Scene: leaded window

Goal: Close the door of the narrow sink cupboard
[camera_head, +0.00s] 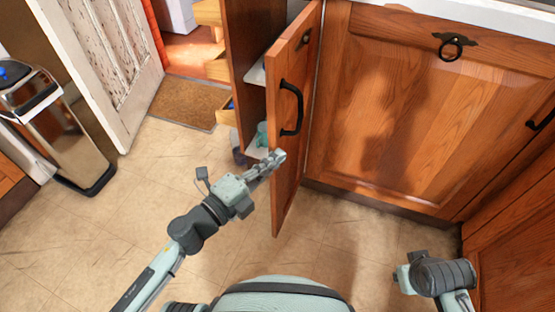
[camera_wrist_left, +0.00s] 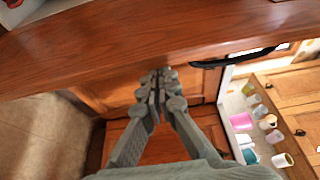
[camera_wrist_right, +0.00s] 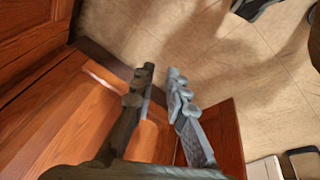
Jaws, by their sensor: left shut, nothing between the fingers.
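The narrow cupboard door (camera_head: 290,190) is wooden and stands ajar, swung out from the cabinet toward me. Its black handle (camera_head: 291,108) is on the face to the right of its free edge and also shows in the left wrist view (camera_wrist_left: 235,58). My left gripper (camera_head: 278,157) is shut and empty, at the door's edge below the handle. In the left wrist view its fingertips (camera_wrist_left: 158,80) lie close to the door (camera_wrist_left: 110,45); I cannot tell whether they touch. My right gripper (camera_wrist_right: 160,72) is open and empty, low by the right-hand cabinets.
The open cupboard interior (camera_head: 256,75) shows shelves. A wide cabinet door (camera_head: 400,110) with a ring pull is to the right. A steel bin (camera_head: 60,130), a worn white door (camera_head: 105,60) and a brown mat (camera_head: 185,102) are at the left. The tiled floor between is clear.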

